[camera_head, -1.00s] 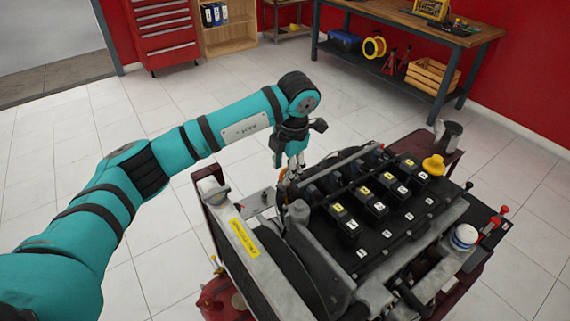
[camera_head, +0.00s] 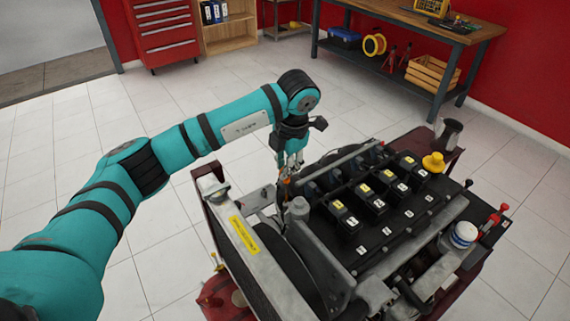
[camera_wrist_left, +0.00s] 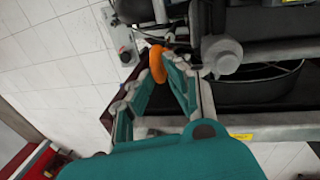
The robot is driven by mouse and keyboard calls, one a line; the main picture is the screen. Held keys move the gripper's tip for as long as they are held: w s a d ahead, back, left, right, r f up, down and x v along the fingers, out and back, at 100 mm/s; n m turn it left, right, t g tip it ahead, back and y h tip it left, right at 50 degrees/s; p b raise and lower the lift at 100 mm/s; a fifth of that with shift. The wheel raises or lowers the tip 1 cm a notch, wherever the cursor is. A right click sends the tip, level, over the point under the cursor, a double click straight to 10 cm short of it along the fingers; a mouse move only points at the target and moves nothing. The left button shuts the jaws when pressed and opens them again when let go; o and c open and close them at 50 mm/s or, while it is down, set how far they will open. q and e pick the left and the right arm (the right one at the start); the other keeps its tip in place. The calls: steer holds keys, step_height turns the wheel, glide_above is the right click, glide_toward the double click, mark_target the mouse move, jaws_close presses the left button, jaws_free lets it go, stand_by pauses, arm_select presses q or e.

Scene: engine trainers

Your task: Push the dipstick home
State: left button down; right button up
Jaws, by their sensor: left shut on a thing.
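The dipstick shows as an orange ring handle (camera_wrist_left: 157,63) in the left wrist view. My left gripper (camera_wrist_left: 160,60) has its fingers closed around this handle. In the head view the left gripper (camera_head: 289,172) points down at the near left end of the engine (camera_head: 400,225), and a bit of the orange handle (camera_head: 284,181) shows at its fingertips. The dipstick's shaft and its tube are hidden, so I cannot tell how deep it sits. My right gripper is not in view.
A grey round cap (camera_head: 299,207) stands close beside the fingers. A yellow filler cap (camera_head: 433,163) is at the far right. A workbench (camera_head: 410,22) stands behind, with clear floor between.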

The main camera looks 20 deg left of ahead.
arm_select(q)
step_height(320, 180, down, 10)
steer(key=b, duration=0.7)
steer(key=shift+r, duration=0.25)
steer(key=shift+s+r, duration=0.1)
steer(key=shift+r, duration=0.05)
steer(key=c, duration=1.3)
jaws_free()
steer(key=r, duration=0.4)
steer(key=d+r, duration=0.1)
steer(key=r, duration=0.6)
steer(key=shift+s+d+r, duration=0.35)
steer(key=shift+s, duration=0.05)
